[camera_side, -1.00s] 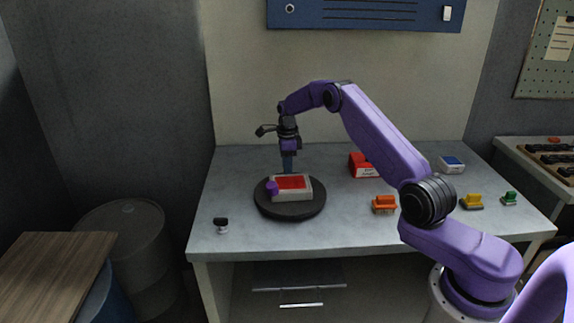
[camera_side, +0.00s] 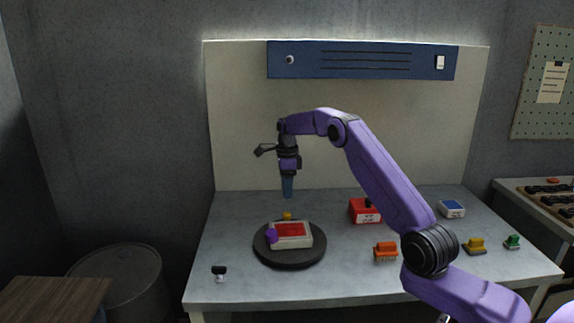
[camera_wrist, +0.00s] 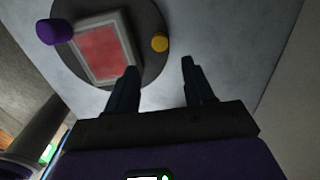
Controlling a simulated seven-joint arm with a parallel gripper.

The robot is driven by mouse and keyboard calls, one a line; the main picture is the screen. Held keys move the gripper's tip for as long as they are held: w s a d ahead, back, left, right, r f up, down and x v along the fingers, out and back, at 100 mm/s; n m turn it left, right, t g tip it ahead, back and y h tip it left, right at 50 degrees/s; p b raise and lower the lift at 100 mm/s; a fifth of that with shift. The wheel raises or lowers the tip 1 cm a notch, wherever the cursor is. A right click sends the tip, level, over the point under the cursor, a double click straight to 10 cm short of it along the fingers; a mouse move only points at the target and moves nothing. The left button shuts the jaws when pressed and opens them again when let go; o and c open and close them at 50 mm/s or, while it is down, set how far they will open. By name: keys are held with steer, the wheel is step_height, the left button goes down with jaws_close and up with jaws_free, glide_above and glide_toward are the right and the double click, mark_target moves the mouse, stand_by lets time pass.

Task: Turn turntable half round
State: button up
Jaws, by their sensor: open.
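The turntable is a dark round disc (camera_side: 290,262) at the left middle of the table; its edge also shows in the wrist view (camera_wrist: 154,75). A pale box with a red top (camera_side: 291,230) sits on it, seen in the wrist view too (camera_wrist: 103,52). A purple knob (camera_side: 271,236) is at its front left, also in the wrist view (camera_wrist: 54,31). A yellow knob (camera_side: 287,216) is at its back edge, and in the wrist view (camera_wrist: 160,43). My gripper (camera_side: 287,196) is open and empty above the yellow knob; its two fingers are apart in the wrist view (camera_wrist: 160,66).
A red block (camera_side: 361,211), an orange piece (camera_side: 385,252), a yellow piece (camera_side: 474,246), a green piece (camera_side: 512,242) and a blue-and-white box (camera_side: 451,209) stand to the right. A small black-topped piece (camera_side: 219,272) is at the front left. A blue panel (camera_side: 360,60) hangs behind.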

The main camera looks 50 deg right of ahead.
step_height(320, 180, up, 8)
stand_by(0.4)
steer(key=shift+r, duration=0.1)
steer(key=s+a+r+n, duration=0.2)
steer(key=s+a+n, duration=0.2)
steer(key=a+n, duration=0.45)
steer(key=s+a+r+n, duration=0.1)
steer(key=s+a+n, duration=0.3)
steer(key=a, duration=0.7)
steer(key=s+a+n, duration=0.8)
steer(key=s+n, duration=0.2)
steer(key=s, duration=0.3)
steer(key=s+d+f+n, duration=0.2)
steer(key=s+n, duration=0.6)
steer(key=s, duration=0.4)
steer(key=s+d+f+n, duration=0.2)
steer(key=s+n, duration=0.6)
steer(key=s, duration=0.5)
steer(key=shift+d+f+n, duration=0.15)
steer(key=shift+f+n, duration=0.2)
steer(key=shift+f, duration=0.3)
